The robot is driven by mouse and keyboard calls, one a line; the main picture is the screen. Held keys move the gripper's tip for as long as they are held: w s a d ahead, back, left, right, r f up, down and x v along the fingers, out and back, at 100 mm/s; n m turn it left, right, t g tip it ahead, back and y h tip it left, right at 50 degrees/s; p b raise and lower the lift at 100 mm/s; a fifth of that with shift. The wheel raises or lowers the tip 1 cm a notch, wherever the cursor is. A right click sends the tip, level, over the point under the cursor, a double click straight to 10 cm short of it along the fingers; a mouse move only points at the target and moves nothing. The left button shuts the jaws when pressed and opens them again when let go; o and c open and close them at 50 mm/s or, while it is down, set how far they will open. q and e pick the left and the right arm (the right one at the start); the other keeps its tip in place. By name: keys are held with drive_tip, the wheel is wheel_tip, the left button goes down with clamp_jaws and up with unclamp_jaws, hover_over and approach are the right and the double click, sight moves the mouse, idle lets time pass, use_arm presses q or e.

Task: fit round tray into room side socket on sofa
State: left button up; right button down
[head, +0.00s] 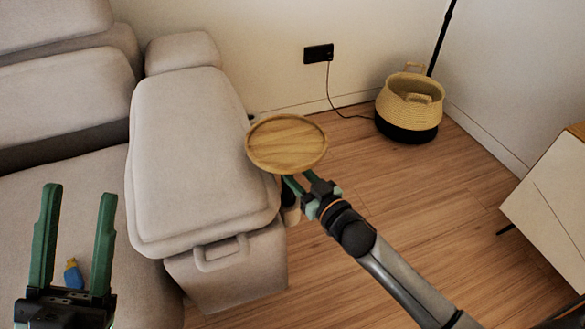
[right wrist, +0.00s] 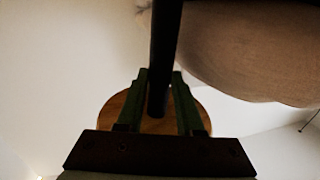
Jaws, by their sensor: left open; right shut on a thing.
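The round wooden tray (head: 286,144) is held up level beside the outer side of the sofa's armrest (head: 190,150). In the right wrist view the tray (right wrist: 112,110) shows behind the fingers, with a dark post (right wrist: 165,50) running between them. My right gripper (head: 302,184) is shut on this post, just below the disc. A small dark fitting (head: 251,117) shows at the armrest's far outer edge, partly hidden; I cannot tell if it is a socket. Another dark and pale part (head: 290,208) is below the tray, unclear. My left gripper (head: 80,193) is open and empty above the sofa seat.
A small blue and yellow object (head: 73,274) lies on the seat, seen between my left fingers. A woven basket (head: 409,105) stands by the wall near a lamp pole (head: 440,38). A cord runs from a wall outlet (head: 318,54). A cabinet (head: 550,200) is at right. The wooden floor between is clear.

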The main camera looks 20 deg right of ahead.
drive_tip(key=shift+f, duration=0.4)
drive_tip(key=c, duration=0.5)
unclamp_jaws()
drive_tip(key=shift+o, duration=0.2)
drive_tip(key=shift+a, duration=0.1)
drive_tip(key=shift+f, duration=0.1)
drive_tip(key=p+v, duration=0.3)
drive_tip(key=v, duration=0.9)
drive_tip(key=shift+s+d, duration=0.2)
drive_tip(key=shift+d, duration=0.05)
